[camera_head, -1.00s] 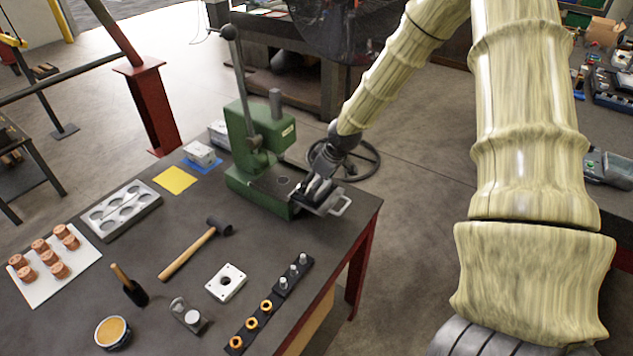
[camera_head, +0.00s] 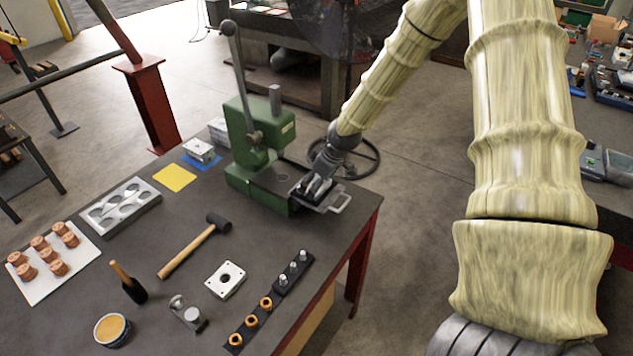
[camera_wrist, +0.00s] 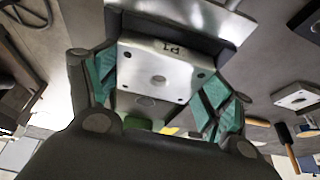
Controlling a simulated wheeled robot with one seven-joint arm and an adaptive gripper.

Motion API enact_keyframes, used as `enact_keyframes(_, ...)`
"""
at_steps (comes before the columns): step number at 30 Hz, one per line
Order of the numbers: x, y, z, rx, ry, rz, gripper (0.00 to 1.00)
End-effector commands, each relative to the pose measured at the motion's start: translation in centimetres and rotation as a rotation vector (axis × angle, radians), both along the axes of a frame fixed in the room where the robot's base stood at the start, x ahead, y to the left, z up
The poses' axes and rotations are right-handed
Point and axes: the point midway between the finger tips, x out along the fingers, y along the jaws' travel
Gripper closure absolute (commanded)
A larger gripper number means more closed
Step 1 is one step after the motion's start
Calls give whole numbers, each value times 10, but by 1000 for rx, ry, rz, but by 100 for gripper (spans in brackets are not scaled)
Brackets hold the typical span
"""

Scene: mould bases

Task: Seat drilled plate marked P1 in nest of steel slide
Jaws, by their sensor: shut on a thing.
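The drilled plate marked P1 (camera_wrist: 152,68) is a pale metal block with a centre hole and corner holes, seen in the wrist view. My gripper (camera_wrist: 160,85) is shut on it, with green finger pads against its left and right sides. In the head view my gripper (camera_head: 316,188) is over the steel slide (camera_head: 334,206), which sticks out of the front of the green press (camera_head: 258,150) and has a loop handle. The nest is hidden by my gripper and the plate. I cannot tell whether the plate touches the nest floor.
A second drilled plate (camera_head: 226,279) lies on the dark bench (camera_head: 150,265). A mallet (camera_head: 195,247), a post rack (camera_head: 293,272), a brush (camera_head: 128,284) and a grey tray with round pockets (camera_head: 118,207) lie left of or in front of the press. The press lever (camera_head: 240,80) stands upright.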

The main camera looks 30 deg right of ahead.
Motion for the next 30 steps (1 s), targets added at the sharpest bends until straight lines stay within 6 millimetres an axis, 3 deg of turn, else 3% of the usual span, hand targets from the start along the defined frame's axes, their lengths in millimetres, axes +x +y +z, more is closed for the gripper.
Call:
enact_keyframes(7,0,0,0,0,-1,1,56)
enact_keyframes(8,0,0,0,0,-1,1,14)
enact_keyframes(10,0,0,0,0,-1,1,2)
enact_keyframes(23,0,0,1,0,0,0,0)
enact_keyframes(30,-5,-2,17,0,-3,0,0)
